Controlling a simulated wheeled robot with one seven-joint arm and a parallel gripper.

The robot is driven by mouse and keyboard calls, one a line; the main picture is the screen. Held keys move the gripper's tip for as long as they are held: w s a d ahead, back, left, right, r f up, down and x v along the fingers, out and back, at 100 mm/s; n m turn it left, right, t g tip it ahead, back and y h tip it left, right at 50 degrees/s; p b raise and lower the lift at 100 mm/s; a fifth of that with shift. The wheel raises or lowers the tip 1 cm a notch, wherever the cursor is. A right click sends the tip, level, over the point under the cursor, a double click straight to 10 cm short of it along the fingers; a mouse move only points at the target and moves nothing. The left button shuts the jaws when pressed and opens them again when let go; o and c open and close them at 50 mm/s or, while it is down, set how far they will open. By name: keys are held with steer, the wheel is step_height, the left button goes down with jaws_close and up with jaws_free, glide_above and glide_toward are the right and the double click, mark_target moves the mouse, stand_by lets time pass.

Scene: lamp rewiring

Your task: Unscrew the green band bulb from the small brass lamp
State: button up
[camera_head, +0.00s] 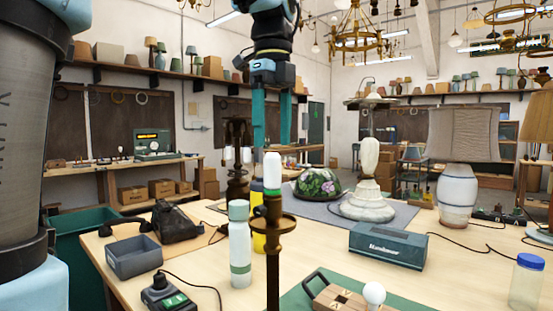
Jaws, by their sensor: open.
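The green band bulb (272,172) is a white cylinder with a green ring at its base. It stands upright in the top of the small brass lamp (273,240), a thin brass stem with a round dish below the bulb. My gripper (271,142) points down from above, its two teal fingers apart and empty. In the picture the fingertips hang just above the bulb's top, one to each side. I cannot tell how far apart in depth they are. The lamp's foot is below the frame.
A white and green bottle (240,250) stands close left of the lamp. A dark lamp with white bulbs (236,170) is behind. A grey box (133,256), a blue-grey box (388,245), a stone lamp base (367,200) and a round white bulb (374,293) crowd the table.

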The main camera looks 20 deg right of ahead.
mark_target(272, 169)
step_height(272, 169, down, 7)
steer(key=shift+f, duration=0.1)
stand_by(0.3)
jaws_close()
steer(key=c, duration=0.6)
jaws_free()
jaws_close()
steer(key=n+p, duration=0.2)
steer(key=n, duration=0.1)
steer(key=shift+n, duration=0.3)
steer(key=n, duration=0.3)
steer(key=shift+n+p, duration=0.4)
steer(key=shift+n, duration=0.3)
